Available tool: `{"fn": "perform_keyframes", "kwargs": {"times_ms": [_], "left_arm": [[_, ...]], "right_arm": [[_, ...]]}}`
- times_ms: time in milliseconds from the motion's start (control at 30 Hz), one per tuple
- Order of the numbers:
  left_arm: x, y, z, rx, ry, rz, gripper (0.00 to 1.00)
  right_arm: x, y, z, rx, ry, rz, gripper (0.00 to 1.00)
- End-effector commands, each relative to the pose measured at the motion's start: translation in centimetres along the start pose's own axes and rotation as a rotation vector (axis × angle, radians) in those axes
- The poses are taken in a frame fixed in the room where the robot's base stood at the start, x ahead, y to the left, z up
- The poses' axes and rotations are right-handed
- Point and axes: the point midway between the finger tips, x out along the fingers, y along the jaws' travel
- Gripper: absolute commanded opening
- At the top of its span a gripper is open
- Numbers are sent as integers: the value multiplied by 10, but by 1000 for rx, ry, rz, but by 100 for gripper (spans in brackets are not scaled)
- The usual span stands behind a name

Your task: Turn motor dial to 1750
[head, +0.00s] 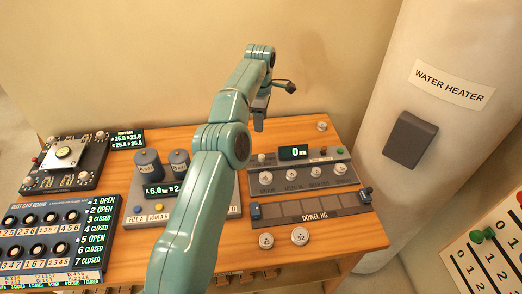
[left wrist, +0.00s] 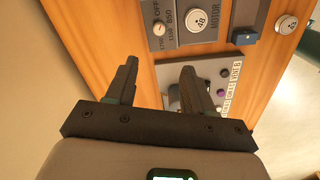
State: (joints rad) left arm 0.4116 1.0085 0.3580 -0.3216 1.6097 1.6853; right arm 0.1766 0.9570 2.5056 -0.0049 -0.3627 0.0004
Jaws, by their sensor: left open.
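The motor panel (head: 300,188) is a grey box on the wooden bench. It has a lit display (head: 294,152) reading 0 and a row of several pale round knobs along its front. In the left wrist view part of a panel with the word MOTOR shows at the top. A small pale dial (left wrist: 159,28) there has OFF and speed numbers around it; its exact setting is too small to tell. My left gripper (head: 260,115) is above the back of the bench, apart from the panel. In the left wrist view its two fingers (left wrist: 158,88) are open and empty.
A dowel jig (head: 310,208) lies in front of the motor panel, with two pale round pieces (head: 300,237) before it. A panel with dark canisters (head: 148,158) stands left, partly hidden by my arm. The water heater (head: 420,75) rises at right.

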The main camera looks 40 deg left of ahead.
Motion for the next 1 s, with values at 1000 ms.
{"fn": "perform_keyframes", "kwargs": {"times_ms": [1000], "left_arm": [[164, -1, 1, 2, 1, -6, 53]], "right_arm": [[18, 6, -1, -1, 1, 0, 72]]}}
